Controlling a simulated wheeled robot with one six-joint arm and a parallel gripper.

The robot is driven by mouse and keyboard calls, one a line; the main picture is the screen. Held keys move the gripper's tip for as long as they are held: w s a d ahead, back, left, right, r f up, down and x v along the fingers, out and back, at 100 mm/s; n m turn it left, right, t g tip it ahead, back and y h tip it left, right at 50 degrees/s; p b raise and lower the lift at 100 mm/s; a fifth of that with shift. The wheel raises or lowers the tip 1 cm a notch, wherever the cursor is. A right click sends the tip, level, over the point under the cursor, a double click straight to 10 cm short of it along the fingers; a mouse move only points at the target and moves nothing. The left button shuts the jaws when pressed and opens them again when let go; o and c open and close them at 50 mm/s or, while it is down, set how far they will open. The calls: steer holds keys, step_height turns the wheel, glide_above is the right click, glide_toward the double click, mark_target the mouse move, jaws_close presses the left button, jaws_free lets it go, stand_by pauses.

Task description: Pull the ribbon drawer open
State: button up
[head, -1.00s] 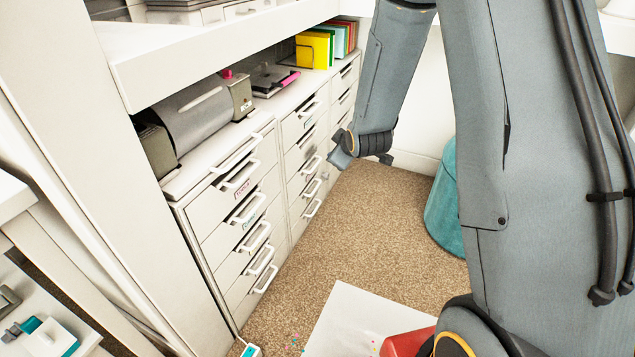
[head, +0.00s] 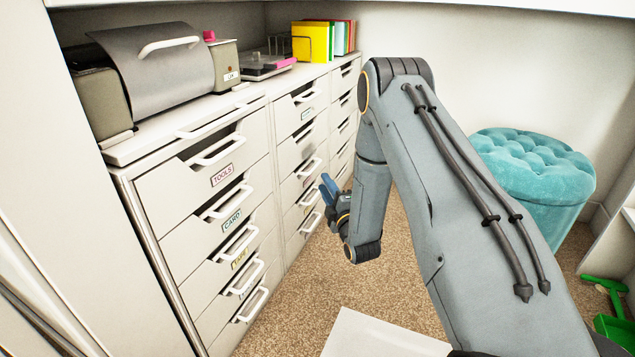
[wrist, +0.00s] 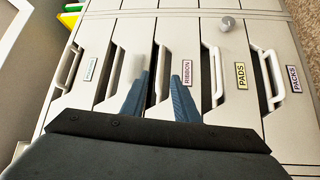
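The ribbon drawer shows in the wrist view by its RIBBON label (wrist: 187,72). It also shows in the head view as the middle drawer (head: 290,187) of the second column, its front looking closed. Its white handle (wrist: 160,78) lies beside the label, over a dark slot, and appears between my fingertips. My gripper (wrist: 158,80) points at the drawer front with its two blue fingers apart. I cannot tell whether they touch the handle. In the head view my gripper (head: 328,188) is just right of that column. The left finger partly covers the neighbouring drawer.
PADS (wrist: 241,75) and PACKS (wrist: 293,78) drawers lie to the right in the wrist view. The left column holds a TOOLS drawer (head: 222,175) and a CARD drawer (head: 232,218). A teal stool (head: 530,165) stands at right. Carpet (head: 290,300) is clear before the drawers.

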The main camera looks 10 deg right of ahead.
steer(key=w+a+b, duration=0.1)
steer(key=w+b, duration=0.2)
steer(key=w, duration=0.4)
steer(key=shift+w+r+b, duration=0.3)
steer(key=shift+r, duration=0.15)
steer(key=shift+a, duration=0.1)
steer(key=shift+c, duration=0.5)
jaws_close()
